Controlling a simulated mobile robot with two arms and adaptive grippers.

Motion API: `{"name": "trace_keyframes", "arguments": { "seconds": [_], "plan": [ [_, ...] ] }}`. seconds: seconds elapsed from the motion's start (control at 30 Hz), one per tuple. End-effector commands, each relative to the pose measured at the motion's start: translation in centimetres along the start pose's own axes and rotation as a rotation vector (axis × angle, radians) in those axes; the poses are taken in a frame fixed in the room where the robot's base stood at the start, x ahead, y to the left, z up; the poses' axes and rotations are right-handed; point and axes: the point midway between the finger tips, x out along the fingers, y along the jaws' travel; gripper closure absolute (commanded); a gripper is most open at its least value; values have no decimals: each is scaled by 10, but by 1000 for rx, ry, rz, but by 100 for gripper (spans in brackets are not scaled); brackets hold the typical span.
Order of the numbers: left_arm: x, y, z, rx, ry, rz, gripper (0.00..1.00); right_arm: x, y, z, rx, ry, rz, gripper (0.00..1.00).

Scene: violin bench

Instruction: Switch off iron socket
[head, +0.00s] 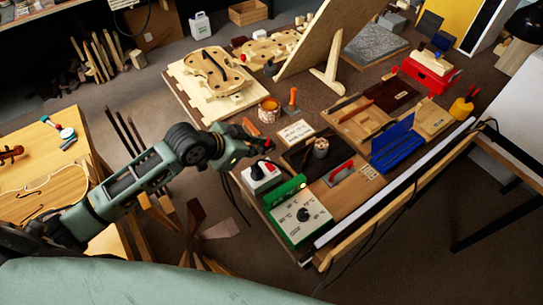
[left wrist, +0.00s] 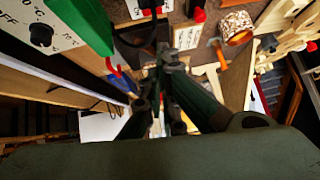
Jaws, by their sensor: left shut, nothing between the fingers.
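A white socket box (head: 262,176) with a black and red part on top stands at the bench's left edge in the head view, just left of a green and white control box (head: 302,214) with a dial and temperature marks. The control box also shows at the upper left of the left wrist view (left wrist: 62,22). My left gripper (head: 262,145) is shut and empty, above and behind the socket box in the head view. I cannot tell whether it touches anything. The socket's switch is too small to read. My right gripper is not in view.
A small card (head: 296,131), an orange-brown jar (head: 269,110) and an orange-handled tool (head: 292,100) lie near my left gripper. A metal cup (head: 321,148) and a red-handled tool (head: 342,172) are to the right. A violin bench (head: 70,200) stands left, across a floor gap.

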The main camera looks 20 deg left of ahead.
Motion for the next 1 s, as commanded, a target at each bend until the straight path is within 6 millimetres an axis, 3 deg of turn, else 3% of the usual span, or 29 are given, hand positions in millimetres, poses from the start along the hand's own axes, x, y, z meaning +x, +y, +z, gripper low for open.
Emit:
{"name": "trace_keyframes", "arguments": {
  "seconds": [0.5, 0.7, 1.0],
  "plan": [
    [95, 2, -2, -4, 1, 1, 100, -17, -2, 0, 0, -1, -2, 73],
    [114, 1, 20, -3, -1, 1, 100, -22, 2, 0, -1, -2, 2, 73],
    [121, 1, 28, -1, 1, -1, 100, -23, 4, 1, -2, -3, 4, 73]
  ]
}}
